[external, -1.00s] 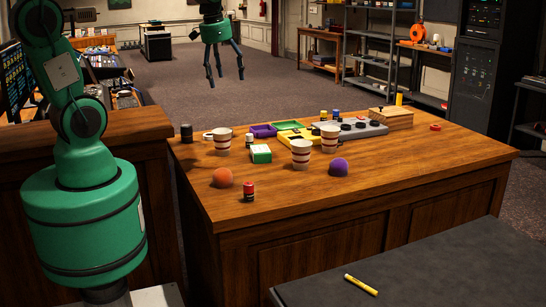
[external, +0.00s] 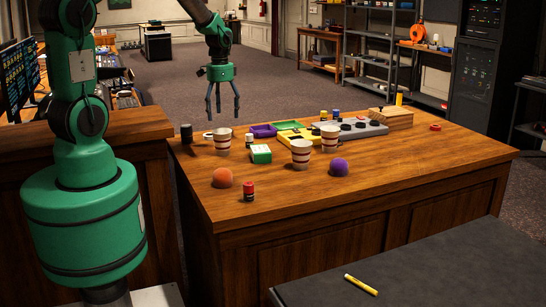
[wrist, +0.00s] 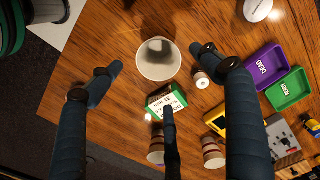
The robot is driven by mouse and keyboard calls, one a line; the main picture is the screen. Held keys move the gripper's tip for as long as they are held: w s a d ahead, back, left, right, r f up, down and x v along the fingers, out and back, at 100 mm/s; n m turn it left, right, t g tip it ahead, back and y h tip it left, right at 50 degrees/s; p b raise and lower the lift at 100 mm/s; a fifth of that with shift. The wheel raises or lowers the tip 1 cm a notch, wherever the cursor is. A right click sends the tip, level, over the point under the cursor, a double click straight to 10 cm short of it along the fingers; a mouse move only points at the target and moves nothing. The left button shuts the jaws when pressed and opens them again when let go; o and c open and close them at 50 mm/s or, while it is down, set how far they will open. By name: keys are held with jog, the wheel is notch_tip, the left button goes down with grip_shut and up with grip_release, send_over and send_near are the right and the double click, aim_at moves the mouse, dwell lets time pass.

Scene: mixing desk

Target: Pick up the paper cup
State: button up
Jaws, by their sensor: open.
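Three white paper cups with red bands stand upright on the wooden desk. The left cup (external: 222,142) is below my gripper (external: 222,108) in the external view. The front cup (external: 301,154) and the rear cup (external: 330,139) stand further right. In the wrist view, the left cup (wrist: 158,60) shows from above, its open mouth empty-looking and shaded inside, between the spread fingers of my gripper (wrist: 165,80). The fingers are open, hold nothing, and are apart from the cup. The other two cups show partly at the bottom of the wrist view.
A green-and-white box (external: 261,154) and a small white-topped bottle (external: 249,141) are close to the left cup. A black jar (external: 186,132) stands left. An orange ball (external: 222,178) lies in front. Purple (external: 263,130) and green trays lie behind.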

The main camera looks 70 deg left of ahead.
aim_at(222, 145)
jog(key=shift+f, duration=0.1)
jog(key=shift+f+b, duration=0.9)
jog(key=shift+f, duration=3.3)
jog(key=shift+s+f+b, duration=0.1)
jog(key=shift+f+b, duration=0.85)
jog(key=shift+f, duration=1.65)
jog(key=c, duration=0.9)
